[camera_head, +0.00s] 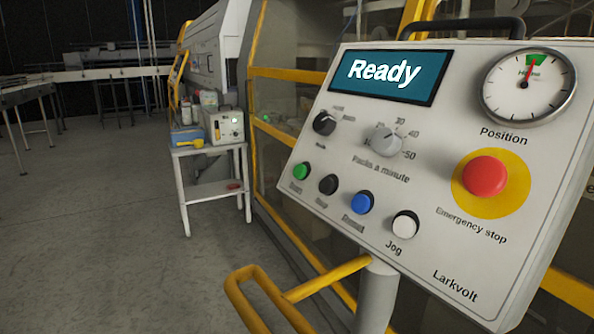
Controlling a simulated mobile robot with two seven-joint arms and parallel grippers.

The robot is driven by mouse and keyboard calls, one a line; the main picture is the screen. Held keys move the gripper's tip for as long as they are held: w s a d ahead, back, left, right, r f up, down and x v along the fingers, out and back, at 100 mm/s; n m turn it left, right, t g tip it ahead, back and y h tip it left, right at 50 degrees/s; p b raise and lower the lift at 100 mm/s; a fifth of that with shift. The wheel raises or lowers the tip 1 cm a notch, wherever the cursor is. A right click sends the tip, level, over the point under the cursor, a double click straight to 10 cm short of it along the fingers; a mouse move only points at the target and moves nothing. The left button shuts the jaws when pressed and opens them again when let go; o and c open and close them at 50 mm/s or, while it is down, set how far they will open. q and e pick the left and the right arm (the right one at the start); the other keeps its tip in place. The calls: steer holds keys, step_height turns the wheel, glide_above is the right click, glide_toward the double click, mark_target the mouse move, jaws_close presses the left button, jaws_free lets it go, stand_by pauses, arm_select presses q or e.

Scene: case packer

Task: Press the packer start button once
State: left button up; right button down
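The control panel (310,150) stands close on the right, tilted, on a grey post. Its screen (385,74) reads "Ready". The green button (301,171), at the left end of the lower button row, has a blurred label that looks like "Start". To its right are a black button (328,184), a blue button (362,203) and a white button (405,224) marked "Jog". A red emergency stop (485,177) sits on a yellow disc. The position dial's needle points up near its green mark. Neither of my grippers is in view.
A yellow rail (262,305) juts out below the panel. A small white table (211,148) with a box-shaped device (223,126) and containers stands left of the yellow-framed machine (287,73). The grey floor (100,220) at left is clear. Conveyors stand farther back.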

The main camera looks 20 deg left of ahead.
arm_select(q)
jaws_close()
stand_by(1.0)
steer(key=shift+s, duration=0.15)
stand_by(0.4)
